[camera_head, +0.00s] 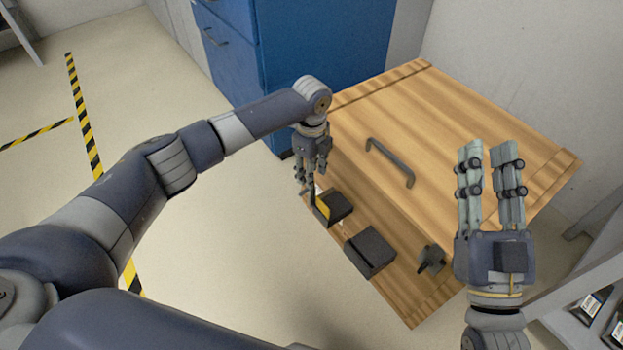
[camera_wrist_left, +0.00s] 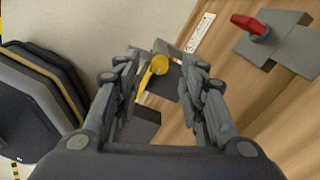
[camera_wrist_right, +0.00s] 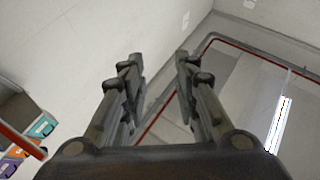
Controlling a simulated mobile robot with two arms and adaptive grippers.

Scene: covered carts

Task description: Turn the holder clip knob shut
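A yellow knob (camera_wrist_left: 153,71) on a dark block shows in the left wrist view, between the fingers of my left gripper (camera_wrist_left: 160,78), with gaps at both sides. In the head view the yellow knob (camera_head: 323,207) is just below the open left gripper (camera_head: 309,186), at the left part of the wooden cart's front face. A red knob (camera_wrist_left: 248,24) sits on a grey plate (camera_wrist_left: 285,42) in the left wrist view. I cannot tell which knob is the holder clip's. My right gripper (camera_head: 489,160) is open and empty, raised at the right.
The wooden cart (camera_head: 470,115) has a grey handle (camera_head: 390,163) on its lid. A second dark block (camera_head: 370,251) and a dark fitting (camera_head: 431,259) sit on its front face. A blue cabinet (camera_head: 320,45) stands behind, and shelves (camera_head: 600,285) are at right. The left floor is open.

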